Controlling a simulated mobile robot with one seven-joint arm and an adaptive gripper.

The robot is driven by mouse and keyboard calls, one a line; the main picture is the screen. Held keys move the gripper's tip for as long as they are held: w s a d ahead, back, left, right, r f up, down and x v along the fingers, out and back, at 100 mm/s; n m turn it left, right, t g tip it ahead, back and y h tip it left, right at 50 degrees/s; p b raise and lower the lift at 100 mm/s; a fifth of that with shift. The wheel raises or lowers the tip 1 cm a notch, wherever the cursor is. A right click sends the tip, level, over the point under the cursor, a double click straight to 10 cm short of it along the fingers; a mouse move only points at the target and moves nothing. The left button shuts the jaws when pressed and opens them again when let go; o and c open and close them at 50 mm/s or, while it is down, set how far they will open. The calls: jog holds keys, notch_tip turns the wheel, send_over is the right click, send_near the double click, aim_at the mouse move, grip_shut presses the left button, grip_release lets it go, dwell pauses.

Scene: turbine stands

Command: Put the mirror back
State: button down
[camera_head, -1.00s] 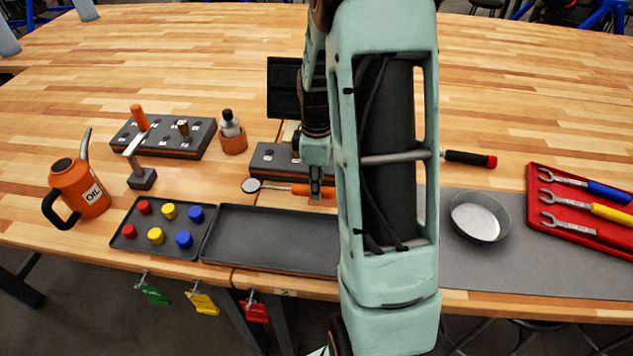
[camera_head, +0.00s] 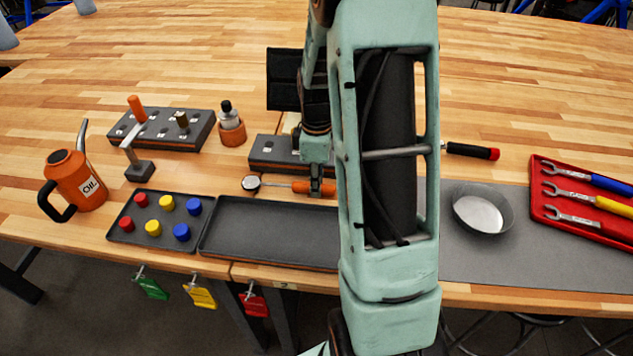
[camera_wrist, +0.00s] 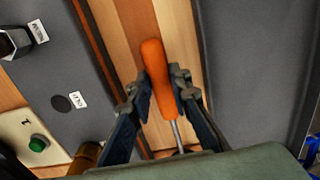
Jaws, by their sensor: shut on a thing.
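The mirror is a small round inspection mirror (camera_head: 250,183) on a thin shaft with an orange handle. In the head view it lies crosswise between a dark block and an empty tray, its round end to the left. My gripper (camera_head: 316,188) is shut on the orange handle. In the wrist view the handle (camera_wrist: 155,70) sits between my two fingers (camera_wrist: 162,105), over bare wood; the round end is out of sight there. A dark slotted block (camera_head: 262,152) is just behind the mirror; it shows in the wrist view (camera_wrist: 50,75) with a round hole and white label.
The empty dark tray (camera_head: 270,228) lies in front, beside a tray of coloured caps (camera_head: 128,236). A bowl (camera_head: 482,209) and red wrench tray (camera_head: 545,205) are right. My arm hides the middle.

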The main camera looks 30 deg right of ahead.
jog(key=shift+f, duration=0.3)
jog(key=c, duration=1.5)
grip_release()
jog(key=shift+c, duration=0.2)
jog(key=shift+r, duration=0.1)
jog(key=shift+r+p, duration=2.25)
jog(key=shift+r, duration=1.2)
